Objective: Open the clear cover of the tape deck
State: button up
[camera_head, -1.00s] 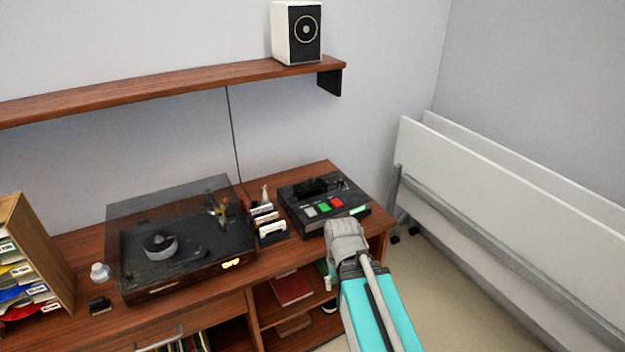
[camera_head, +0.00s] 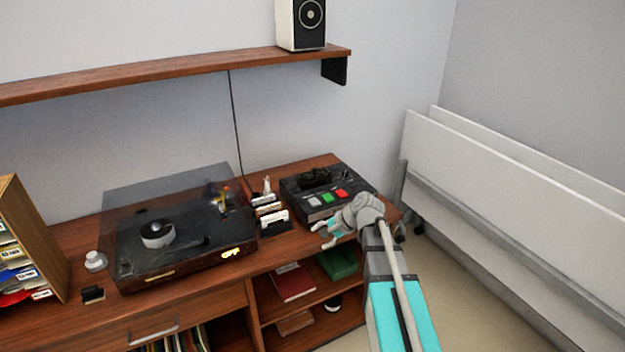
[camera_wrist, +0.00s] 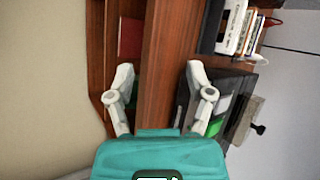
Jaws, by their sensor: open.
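The tape deck (camera_head: 298,200) is a dark box at the right end of the wooden desk, with a grey, a green and a red button on top. A dark raised part (camera_head: 315,179) lies behind the buttons; I cannot make out the clear cover's edges or whether it is shut. My gripper (camera_head: 322,237) is open and empty in front of the deck's front edge, fingers pointing left, apart from the deck. In the wrist view my fingers (camera_wrist: 160,68) are spread over the desk's front edge, with the tape deck (camera_wrist: 237,85) to the right, partly hidden by a finger.
A turntable with a tinted lid (camera_head: 180,240) stands left of the deck. A small rack of cassettes (camera_head: 272,215) stands between them. Open shelves below hold a red book (camera_head: 293,283) and a green box (camera_head: 338,263). White panels (camera_head: 510,190) lean at the right.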

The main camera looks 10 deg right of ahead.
jog(key=w+d+r+m+t+y+b, duration=0.1)
jog(key=w+d+m+t+y+b, duration=0.1)
jog(key=w+m, duration=0.3)
jog(key=w+d+r+m+t+y+b, duration=0.1)
jog(key=w+d+m+t+b, duration=0.2)
jog(key=w, duration=0.4)
jog(key=m+t+y+b, duration=0.1)
jog(key=m+t+b, duration=0.25)
jog(key=m, duration=0.55)
send_near(317, 170)
jog(key=s, duration=0.1)
jog(key=s+d+f+t, duration=0.1)
jog(key=shift+s+d+f+p, duration=0.1)
jog(key=shift+s+p, duration=0.2)
jog(key=shift+s, duration=0.05)
jog(key=shift+w+d+m, duration=0.15)
jog(key=shift+d+m, duration=0.1)
jog(key=shift+m, duration=0.05)
jog(key=shift+w+a, duration=0.1)
jog(key=x, duration=1.3)
jog(key=shift+w+a+r, duration=0.1)
jog(key=shift+a+r, duration=0.1)
jog(key=shift+r, duration=0.15)
